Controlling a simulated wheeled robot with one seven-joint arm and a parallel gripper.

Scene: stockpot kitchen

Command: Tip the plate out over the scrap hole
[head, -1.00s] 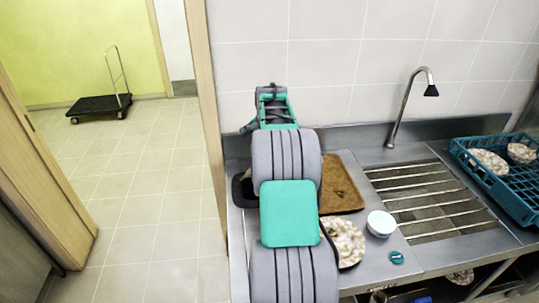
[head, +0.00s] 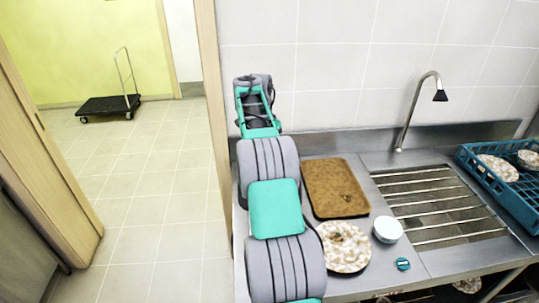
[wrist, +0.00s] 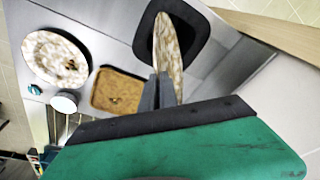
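In the wrist view my gripper (wrist: 160,92) is shut on a cream-and-brown speckled plate (wrist: 168,48). That plate is tilted up on edge, seen nearly edge-on, in front of the black-rimmed scrap hole (wrist: 197,58). Its face is hardly visible, so I cannot tell whether food is on it. In the head view my arm hides the gripper, the held plate and the hole. A second speckled plate (head: 350,262) lies flat on the counter with brown scraps on it; it also shows in the wrist view (wrist: 42,50).
A brown tray (head: 325,180) with some scraps lies on the counter (wrist: 108,45). A white bowl (head: 388,229) and a teal puck (head: 403,264) are beside the flat plate. A barred sink (head: 440,205), tap (head: 415,105) and blue dish rack (head: 500,190) are to the right.

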